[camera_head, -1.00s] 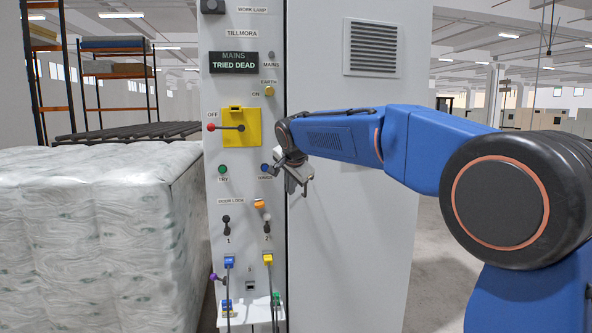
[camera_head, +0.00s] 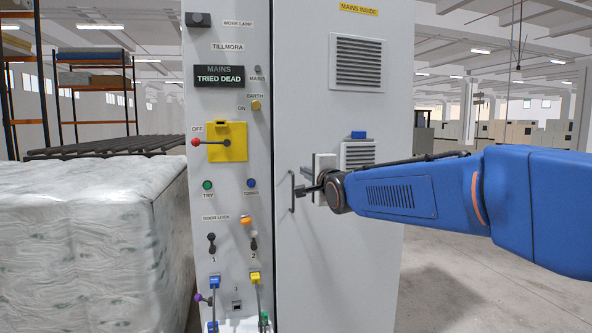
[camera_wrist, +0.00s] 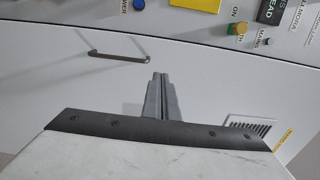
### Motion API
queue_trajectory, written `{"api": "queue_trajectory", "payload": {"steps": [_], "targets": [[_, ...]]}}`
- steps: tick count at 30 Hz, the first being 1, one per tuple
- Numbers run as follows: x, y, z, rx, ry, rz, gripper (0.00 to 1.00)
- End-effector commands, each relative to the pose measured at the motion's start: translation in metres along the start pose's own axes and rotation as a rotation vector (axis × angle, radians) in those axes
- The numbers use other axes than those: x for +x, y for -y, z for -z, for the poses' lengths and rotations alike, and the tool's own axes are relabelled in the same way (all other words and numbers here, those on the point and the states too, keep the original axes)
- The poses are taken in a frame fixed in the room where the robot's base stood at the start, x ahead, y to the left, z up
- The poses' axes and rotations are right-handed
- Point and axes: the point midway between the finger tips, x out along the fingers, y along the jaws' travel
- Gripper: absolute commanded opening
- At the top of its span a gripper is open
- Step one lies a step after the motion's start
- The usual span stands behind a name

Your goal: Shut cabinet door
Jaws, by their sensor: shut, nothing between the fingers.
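The cabinet door (camera_head: 340,260) is the tall, pale grey panel right of the control panel. A dark seam runs down its left edge; I cannot tell whether it is fully flush. Its dark bar handle (camera_head: 292,190) is near that edge, and the handle also shows in the wrist view (camera_wrist: 118,57). My gripper (camera_head: 308,190) is in front of the door, just right of the handle. In the wrist view my gripper (camera_wrist: 160,78) has its fingers together, empty, pointing at the door, apart from the handle. Whether the tips touch the door is unclear.
The control panel (camera_head: 228,120) has switches, a yellow isolator (camera_head: 228,141) and plugged leads below. A wrapped mattress stack (camera_head: 85,240) stands close on the left. Vents (camera_head: 358,63) mark the door. Open floor (camera_head: 450,270) lies to the right.

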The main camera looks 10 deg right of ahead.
Motion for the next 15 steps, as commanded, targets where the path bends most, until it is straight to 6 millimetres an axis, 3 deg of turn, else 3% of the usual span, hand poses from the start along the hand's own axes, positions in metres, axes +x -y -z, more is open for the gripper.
{"api": "queue_trajectory", "payload": {"steps": [15], "targets": [[0.076,-0.001,-0.001,-0.002,0.001,-0.003,0.0]]}}
